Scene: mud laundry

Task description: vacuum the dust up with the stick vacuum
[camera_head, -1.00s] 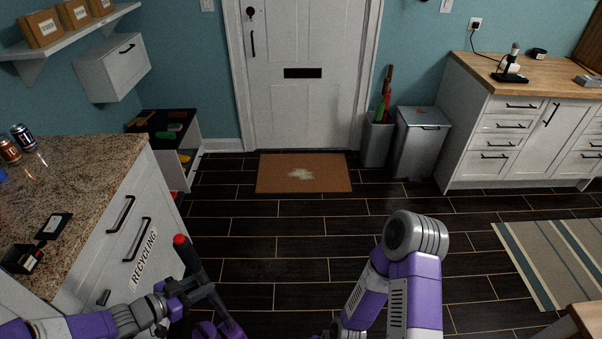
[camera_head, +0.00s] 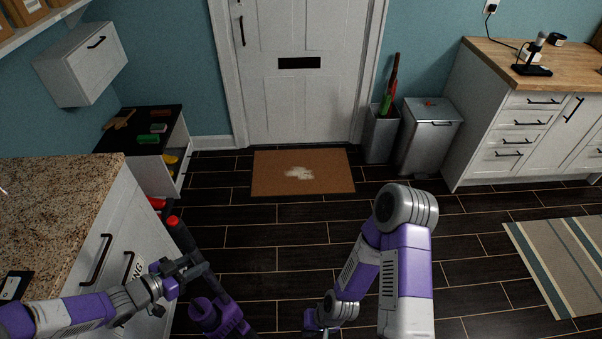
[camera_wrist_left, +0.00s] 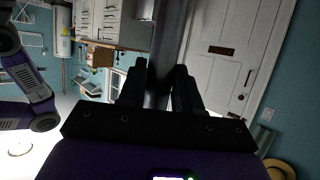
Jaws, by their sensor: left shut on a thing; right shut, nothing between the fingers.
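The dust (camera_head: 299,173) is a pale patch on the brown doormat (camera_head: 265,182) in front of the white door. The stick vacuum (camera_head: 215,312) has a dark tube with a red end and a purple body at the bottom of the head view. My left gripper (camera_head: 188,271) is shut around its tube. In the left wrist view the grey tube (camera_wrist_left: 168,50) stands between the fingers (camera_wrist_left: 160,92). The vacuum's lower end is out of the head view. My right gripper (camera_head: 316,322) is low at the bottom edge, small and partly hidden, shut and empty.
A granite-topped cabinet (camera_head: 60,190) stands close on the left, beside the vacuum. A bin (camera_head: 430,135) and umbrella stand (camera_head: 380,135) are right of the door. A striped rug (camera_head: 565,260) lies at right. The dark floor (camera_head: 290,225) before the mat is clear.

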